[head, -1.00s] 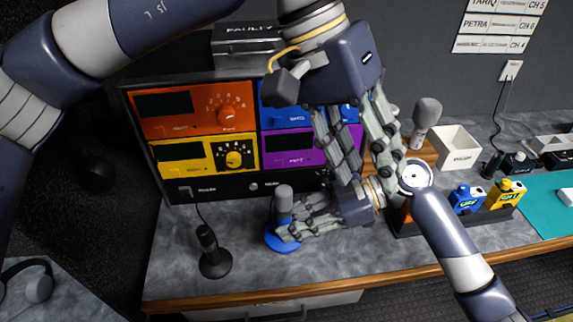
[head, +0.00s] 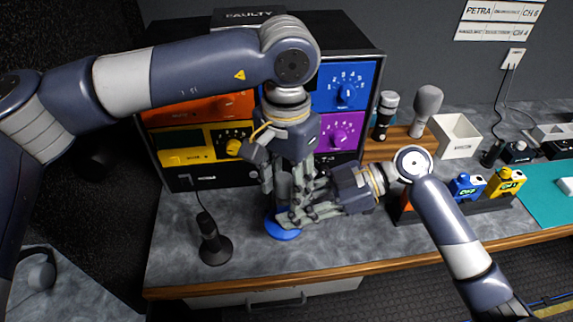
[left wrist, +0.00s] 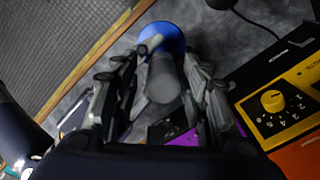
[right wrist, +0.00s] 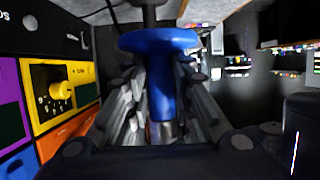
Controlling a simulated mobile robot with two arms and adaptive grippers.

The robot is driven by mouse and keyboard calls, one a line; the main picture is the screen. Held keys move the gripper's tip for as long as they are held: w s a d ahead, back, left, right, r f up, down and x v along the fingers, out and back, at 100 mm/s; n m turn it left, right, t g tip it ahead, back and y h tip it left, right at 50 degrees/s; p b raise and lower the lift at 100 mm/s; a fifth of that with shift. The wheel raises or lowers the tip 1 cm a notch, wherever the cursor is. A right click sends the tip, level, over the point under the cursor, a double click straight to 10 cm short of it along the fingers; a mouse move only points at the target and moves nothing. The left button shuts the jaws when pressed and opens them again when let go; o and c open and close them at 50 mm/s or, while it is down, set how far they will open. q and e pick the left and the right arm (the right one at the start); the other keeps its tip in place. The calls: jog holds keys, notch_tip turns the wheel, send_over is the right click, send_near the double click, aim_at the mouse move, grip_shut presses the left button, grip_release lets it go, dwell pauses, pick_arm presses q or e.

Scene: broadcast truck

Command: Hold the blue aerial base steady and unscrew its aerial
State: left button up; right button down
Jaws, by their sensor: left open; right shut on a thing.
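The blue aerial base (head: 281,231) stands upright on the grey worktop near its front edge. Its disc (left wrist: 172,36) shows in the left wrist view, and its blue stem (right wrist: 161,88) in the right wrist view. The grey aerial (head: 284,186) rises from the stem; its rounded top (left wrist: 163,82) faces the left wrist camera. My right gripper (head: 300,212) comes in from the right and is shut on the base's stem. My left gripper (head: 286,188) points down from above, open, with fingers on either side of the aerial. Fingers partly hide the aerial in the head view.
A black desk microphone (head: 213,245) stands left of the base. A rack with orange, yellow, blue and purple (head: 341,134) panels is close behind. Right are a dark holder with blue (head: 467,190) and yellow packs, and a white box (head: 456,137).

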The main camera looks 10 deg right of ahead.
pick_arm(q)
jog(key=shift+f, duration=0.6)
